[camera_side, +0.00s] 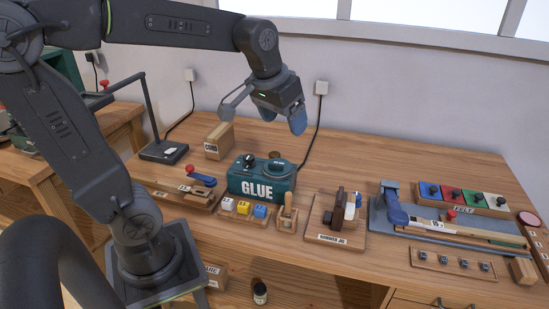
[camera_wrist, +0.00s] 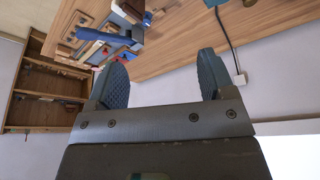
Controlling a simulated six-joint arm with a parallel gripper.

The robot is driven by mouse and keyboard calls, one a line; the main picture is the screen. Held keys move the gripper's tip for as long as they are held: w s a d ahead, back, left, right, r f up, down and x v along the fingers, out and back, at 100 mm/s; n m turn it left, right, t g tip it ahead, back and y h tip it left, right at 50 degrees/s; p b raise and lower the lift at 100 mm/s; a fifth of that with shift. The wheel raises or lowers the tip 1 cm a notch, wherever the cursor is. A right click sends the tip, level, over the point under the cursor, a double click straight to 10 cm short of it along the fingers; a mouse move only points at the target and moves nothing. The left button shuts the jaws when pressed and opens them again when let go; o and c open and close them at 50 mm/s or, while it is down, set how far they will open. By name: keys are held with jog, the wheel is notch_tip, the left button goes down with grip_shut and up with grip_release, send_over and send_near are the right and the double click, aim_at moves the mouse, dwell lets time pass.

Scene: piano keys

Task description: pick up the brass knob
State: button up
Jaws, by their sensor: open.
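I cannot make out the brass knob with certainty. A small brownish round thing (camera_side: 274,154) shows just behind the green glue box (camera_side: 262,181) in the side view; it is too small to tell what it is. My gripper (camera_side: 284,116) is above the back of the bench, near the wall, well over the glue box. Its blue fingers are apart and empty. In the wrist view the open fingers (camera_wrist: 162,72) frame bare bench top and wall, with nothing between them.
A cardboard-coloured block (camera_side: 218,140) stands left of the glue box. The hammer jig (camera_side: 335,227) and felt tray (camera_side: 463,199) lie to the right. A black lamp (camera_side: 163,151) stands at the back left. The bench's back middle is mostly clear. A cable hangs down the wall.

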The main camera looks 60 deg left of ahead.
jog(key=w+a+f+n+g, duration=0.2)
jog(key=w+a+f+n, duration=0.1)
jog(key=w+a, duration=0.65)
jog(key=n+g, duration=0.2)
jog(key=n, duration=0.3)
send_over(274, 153)
jog(key=shift+h, duration=0.4)
jog(key=f, duration=2.3)
jog(key=shift+s+d+f, duration=0.25)
jog(key=shift+f, duration=0.05)
jog(key=shift+w+a+f, duration=0.1)
jog(key=shift+w+f, duration=0.05)
jog(key=shift+f, duration=1.4)
jog(key=shift+w+f, duration=0.1)
jog(key=shift+f, duration=1.45)
jog(key=c, duration=1.1)
jog(key=shift+r, duration=0.1)
